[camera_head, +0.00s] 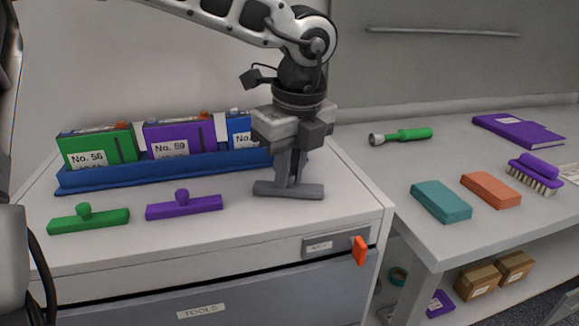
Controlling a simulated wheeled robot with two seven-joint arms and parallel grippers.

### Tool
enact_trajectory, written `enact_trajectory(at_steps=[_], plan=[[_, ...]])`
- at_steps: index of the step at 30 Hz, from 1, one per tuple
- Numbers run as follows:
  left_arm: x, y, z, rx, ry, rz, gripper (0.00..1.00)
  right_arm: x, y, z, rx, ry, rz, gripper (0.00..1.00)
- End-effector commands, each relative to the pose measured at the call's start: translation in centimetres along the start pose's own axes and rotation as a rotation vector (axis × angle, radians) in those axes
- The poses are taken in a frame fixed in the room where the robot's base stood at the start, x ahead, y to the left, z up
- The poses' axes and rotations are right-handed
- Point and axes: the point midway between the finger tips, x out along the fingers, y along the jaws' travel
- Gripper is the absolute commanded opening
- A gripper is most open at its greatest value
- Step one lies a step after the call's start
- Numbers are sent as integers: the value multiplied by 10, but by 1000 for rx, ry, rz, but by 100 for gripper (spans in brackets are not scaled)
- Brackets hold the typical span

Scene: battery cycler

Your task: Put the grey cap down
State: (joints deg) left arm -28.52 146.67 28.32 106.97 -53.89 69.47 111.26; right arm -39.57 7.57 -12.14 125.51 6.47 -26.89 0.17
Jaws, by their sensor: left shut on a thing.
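The grey cap (268,189) is a flat bar low over the white cabinet top, to the right of the purple cap. My left gripper (291,177) points down and is shut on the grey cap near its middle. I cannot tell whether the bar touches the surface. A green cap (88,220) and a purple cap (184,206) lie on the cabinet top (235,232) to the left, each with a knob up. My right gripper is not in view.
A blue rack (160,172) holds a green No. 56 unit (98,147), a purple No. 89 unit (180,137) and a blue unit (239,131) behind the caps. An orange handle (359,250) sits on the cabinet front. The right bench holds a flashlight (405,135), blocks and a brush (536,174).

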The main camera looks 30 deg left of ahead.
Motion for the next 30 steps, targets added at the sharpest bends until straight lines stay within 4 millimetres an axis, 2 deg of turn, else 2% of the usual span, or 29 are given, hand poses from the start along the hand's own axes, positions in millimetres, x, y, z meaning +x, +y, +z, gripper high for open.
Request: enact_trajectory(at_steps=[4,5,6,7,15,20,30], plan=[[6,0,-1,0,0,-1,0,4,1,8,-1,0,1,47],[3,0,-1,0,0,-1,24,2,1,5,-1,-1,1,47],[3,0,-1,0,0,-1,35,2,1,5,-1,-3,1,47],[3,0,-1,0,0,-1,37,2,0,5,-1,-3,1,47],[2,0,0,0,0,0,37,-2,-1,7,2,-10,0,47],[-8,-1,0,-1,0,-4,37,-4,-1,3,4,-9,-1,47],[-81,-1,0,-2,0,-3,37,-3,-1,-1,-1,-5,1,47]])
